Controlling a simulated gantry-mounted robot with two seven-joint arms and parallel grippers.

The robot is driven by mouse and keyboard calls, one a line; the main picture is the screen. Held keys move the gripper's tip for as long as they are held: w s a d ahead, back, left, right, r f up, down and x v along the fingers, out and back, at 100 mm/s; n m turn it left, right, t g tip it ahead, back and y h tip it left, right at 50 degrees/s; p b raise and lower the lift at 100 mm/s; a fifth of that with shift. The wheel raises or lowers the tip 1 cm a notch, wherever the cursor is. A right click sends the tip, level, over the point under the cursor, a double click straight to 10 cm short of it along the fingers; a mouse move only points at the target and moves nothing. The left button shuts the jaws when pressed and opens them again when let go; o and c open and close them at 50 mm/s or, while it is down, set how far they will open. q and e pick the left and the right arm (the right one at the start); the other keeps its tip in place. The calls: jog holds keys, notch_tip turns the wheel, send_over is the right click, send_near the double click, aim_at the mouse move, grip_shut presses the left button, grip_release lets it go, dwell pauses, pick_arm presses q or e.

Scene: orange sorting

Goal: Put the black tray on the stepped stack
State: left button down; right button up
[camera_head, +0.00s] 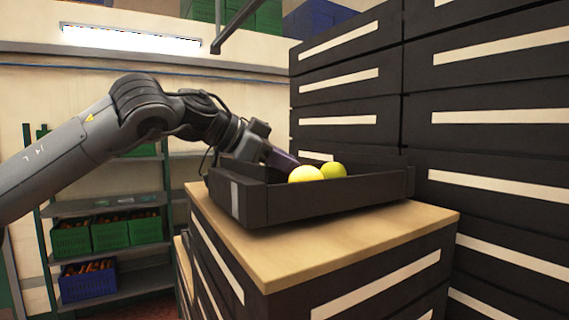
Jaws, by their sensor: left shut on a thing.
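The black tray (325,196) is over the light wooden top (345,246) of the stepped stack of black drawers or crates. It looks level and seems to rest on the wood, but I cannot tell if a small gap remains. A yellow fruit (306,174) and a greenish-yellow fruit (333,170) lie in it. My left gripper (282,160) reaches in from the left over the tray's back-left side and is shut on the tray. Its fingertips are partly hidden by the tray wall and fruit. My right gripper is not in view.
Tall black stacks with white strips (480,120) rise close behind and right of the tray. A shelf at the left holds green crates (110,234) and a blue crate (87,284) with orange contents. Bare wood is free in front of the tray.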

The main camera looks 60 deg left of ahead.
pick_arm(q)
jog(key=shift+f, duration=0.2)
jog(key=c, duration=1.1)
grip_release()
jog(key=shift+o, duration=0.2)
jog(key=shift+s, duration=0.1)
jog(key=b+v, duration=0.2)
jog(key=v, duration=0.8)
jog(key=shift+v, duration=0.9)
